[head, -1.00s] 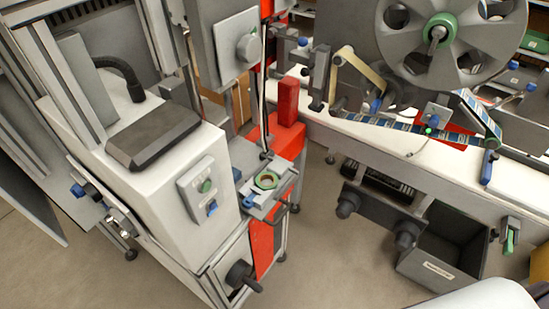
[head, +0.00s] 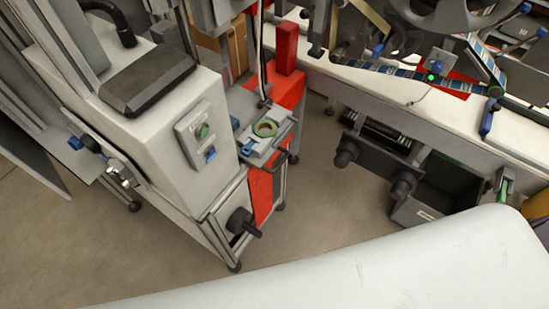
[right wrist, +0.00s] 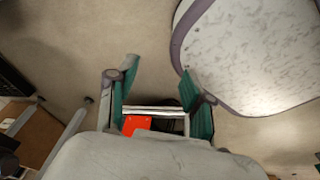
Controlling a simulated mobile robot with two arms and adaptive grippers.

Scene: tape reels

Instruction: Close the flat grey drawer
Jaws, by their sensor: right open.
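The flat grey drawer (head: 262,152) shows in the middle of the head view, pulled out from the grey and white machine. A green ring-shaped reel (head: 266,128) lies in it. A dark bar handle (head: 280,161) is on its front edge. No gripper is near it in the head view. My right gripper (right wrist: 157,84) is in the right wrist view, its two green-padded fingers apart with nothing between them. I cannot tell from that view how far it is from the drawer. My left gripper is not in view.
The white machine (head: 170,140) stands left of the drawer, with a dark knob (head: 242,223) low on its front. A red block (head: 286,48) stands behind. A conveyor bench (head: 400,100) and a dark bin (head: 450,180) are at the right. The floor (head: 320,205) before the drawer is clear.

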